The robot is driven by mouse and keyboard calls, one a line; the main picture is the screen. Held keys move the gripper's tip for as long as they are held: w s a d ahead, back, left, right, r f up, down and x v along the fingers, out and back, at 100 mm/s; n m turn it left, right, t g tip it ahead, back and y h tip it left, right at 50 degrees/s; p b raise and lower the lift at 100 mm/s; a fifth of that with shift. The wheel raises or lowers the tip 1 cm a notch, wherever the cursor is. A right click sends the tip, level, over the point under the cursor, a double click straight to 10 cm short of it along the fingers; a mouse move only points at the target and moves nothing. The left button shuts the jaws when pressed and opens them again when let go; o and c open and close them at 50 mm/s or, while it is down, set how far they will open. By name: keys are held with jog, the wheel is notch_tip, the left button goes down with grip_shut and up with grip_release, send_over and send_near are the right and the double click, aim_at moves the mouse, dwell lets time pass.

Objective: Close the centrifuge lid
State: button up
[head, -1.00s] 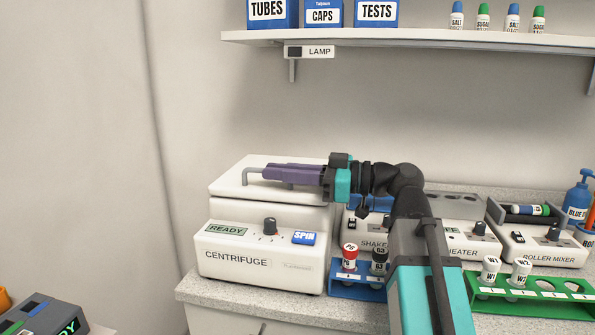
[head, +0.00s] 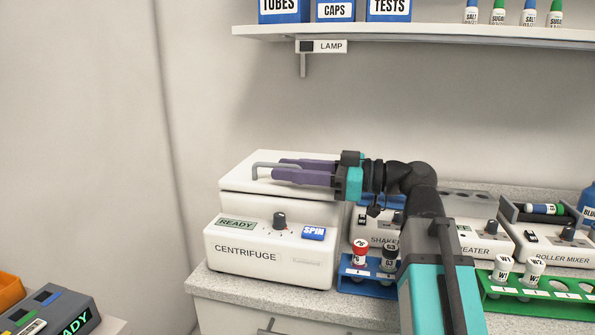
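The white centrifuge (head: 270,257) stands on the counter at the left, with a READY display (head: 237,223) and a blue SPIN button (head: 313,233) on its front. Its white lid (head: 238,182) lies flat on top of the body. My gripper (head: 277,169) reaches in from the right just above the lid.
A blue rack (head: 352,284) with two capped tubes stands right of the centrifuge, and a green rack (head: 517,305) farther right. The shaker, heater and roller mixer (head: 558,251) line the counter behind. A shelf (head: 420,32) hangs above. A dark READY device (head: 50,312) sits lower left.

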jog(key=v, duration=1.3)
jog(key=shift+d, duration=0.25)
jog(key=shift+s+r+p, duration=0.1)
jog(key=shift+s+p, duration=0.05)
jog(key=shift+p, duration=0.2)
